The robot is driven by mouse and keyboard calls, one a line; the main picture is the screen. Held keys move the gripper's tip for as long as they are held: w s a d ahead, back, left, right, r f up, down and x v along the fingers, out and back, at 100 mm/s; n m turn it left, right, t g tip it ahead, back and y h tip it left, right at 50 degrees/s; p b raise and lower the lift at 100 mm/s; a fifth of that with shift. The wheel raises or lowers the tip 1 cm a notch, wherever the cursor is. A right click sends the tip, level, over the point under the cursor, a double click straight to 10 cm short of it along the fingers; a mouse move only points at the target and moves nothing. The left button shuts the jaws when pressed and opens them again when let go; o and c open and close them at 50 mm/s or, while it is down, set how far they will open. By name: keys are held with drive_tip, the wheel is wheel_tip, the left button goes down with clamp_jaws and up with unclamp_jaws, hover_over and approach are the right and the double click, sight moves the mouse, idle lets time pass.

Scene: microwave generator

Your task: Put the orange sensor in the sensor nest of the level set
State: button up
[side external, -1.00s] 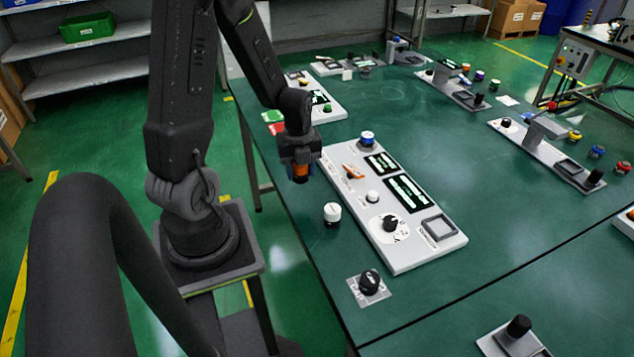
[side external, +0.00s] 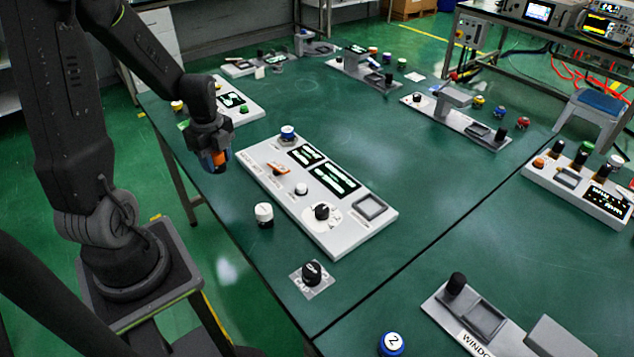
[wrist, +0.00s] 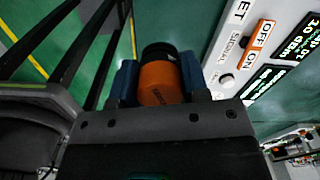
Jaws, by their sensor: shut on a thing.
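My gripper (side external: 216,156) is shut on the orange sensor, a short cylinder with a dark end. The orange sensor (wrist: 160,82) sits between the two blue-grey fingers in the wrist view. In the side view its orange body (side external: 220,158) shows just under the fingers. My gripper is above the table's left edge, left of the far end of a long pale panel (side external: 341,243). Lettering ending in "ET" shows on that panel in the wrist view. A square grey recessed nest (side external: 371,207) is at the panel's near right end and looks empty.
The panel carries an orange switch (side external: 278,168), a blue-topped knob (side external: 288,134), two displays and a black dial (side external: 322,211). A white knob (side external: 264,214) and black knob (side external: 312,272) stand beside it. Green table is clear right of the panel.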

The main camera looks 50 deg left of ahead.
drive_tip(key=w+d+f+n, duration=0.1)
drive_tip(key=w+d+n, duration=0.3)
drive_tip(key=d+n, duration=0.1)
drive_tip(key=w+d+f+n, duration=0.1)
drive_tip(key=w+d+n, duration=0.4)
drive_tip(key=w+d+f+n, duration=0.1)
drive_tip(key=w+d+n, duration=0.3)
drive_tip(key=d, duration=0.2)
drive_tip(key=shift+w+f+n, duration=0.25)
drive_tip(key=shift+n, duration=0.15)
drive_tip(key=s+a+r+m, duration=0.2)
drive_tip(key=s+a+m, duration=0.7)
drive_tip(key=s+a+r+m, duration=0.2)
drive_tip(key=s+a+m, duration=0.7)
drive_tip(key=s+m, duration=0.1)
drive_tip(key=shift+m, duration=0.3)
drive_tip(key=shift+r, duration=0.1)
hover_over(250, 204)
wheel_tip(250, 204, down, 7)
drive_tip(key=shift+f, duration=1.85)
drive_tip(key=shift+f, duration=0.1)
